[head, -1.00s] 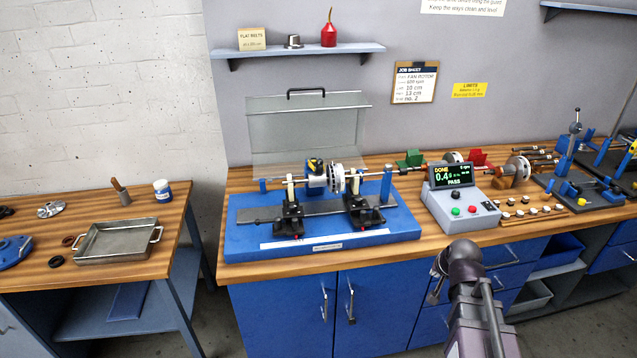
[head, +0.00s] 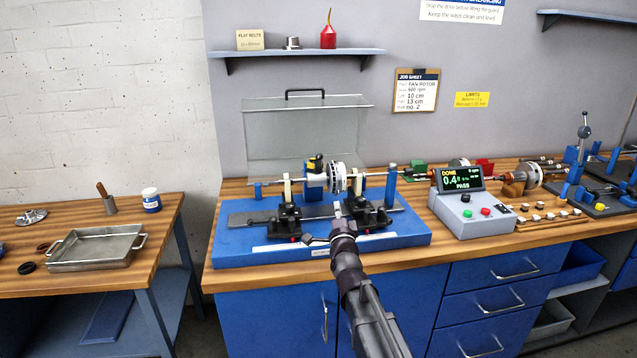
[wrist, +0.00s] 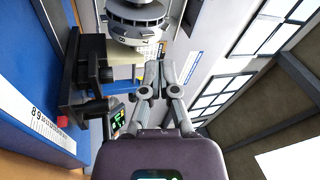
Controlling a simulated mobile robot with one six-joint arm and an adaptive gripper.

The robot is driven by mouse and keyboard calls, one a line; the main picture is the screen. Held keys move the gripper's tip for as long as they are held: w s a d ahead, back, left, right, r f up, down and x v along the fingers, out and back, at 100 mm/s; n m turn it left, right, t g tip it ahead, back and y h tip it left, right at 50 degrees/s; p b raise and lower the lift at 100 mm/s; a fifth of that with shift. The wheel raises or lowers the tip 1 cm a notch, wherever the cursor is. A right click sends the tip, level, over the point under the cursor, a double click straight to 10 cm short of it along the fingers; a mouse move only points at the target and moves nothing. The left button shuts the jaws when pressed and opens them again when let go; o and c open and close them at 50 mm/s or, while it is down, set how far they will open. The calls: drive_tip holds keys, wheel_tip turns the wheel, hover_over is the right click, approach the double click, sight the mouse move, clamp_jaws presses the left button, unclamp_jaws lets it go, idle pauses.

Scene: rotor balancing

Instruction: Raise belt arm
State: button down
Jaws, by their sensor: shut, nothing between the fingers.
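The balancing machine has a blue base (head: 235,247) on the wooden bench, with a white disc rotor (head: 337,177) lying level across two black pedestals. A blue upright unit with a yellow-and-black top (head: 315,164) stands just left of the disc; I cannot tell which part is the belt arm. My gripper (head: 337,208) is in front of the rotor, between the pedestals, shut and empty. In the wrist view, its closed fingertips (wrist: 158,76) are just below the disc (wrist: 137,22), apparently apart from it. A black pedestal (wrist: 86,78) stands left of the fingers.
The clear guard (head: 303,135) stands raised behind the rotor. A control box (head: 470,213) reading DONE, 0.4 and PASS is to the right. A metal tray (head: 95,248) lies on the left bench. A scale strip (wrist: 45,130) runs along the base.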

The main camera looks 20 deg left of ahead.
drive_tip(key=s+a+m+t+b, duration=0.2)
drive_tip(key=a+m, duration=0.1)
drive_tip(key=s+a+m+t+h, duration=0.1)
drive_tip(key=t, duration=0.1)
drive_tip(key=shift+a+r+m+b, duration=0.25)
drive_tip(key=shift+r+m+b, duration=0.05)
drive_tip(key=shift+b, duration=0.1)
drive_tip(key=shift+w+r, duration=0.1)
drive_tip(key=shift+w, duration=0.1)
drive_tip(key=p+x, duration=0.7)
drive_tip(key=x, duration=0.6)
drive_tip(key=shift+w+a+p, duration=0.2)
drive_tip(key=shift+w+p, duration=0.1)
drive_tip(key=shift+d+r, duration=0.1)
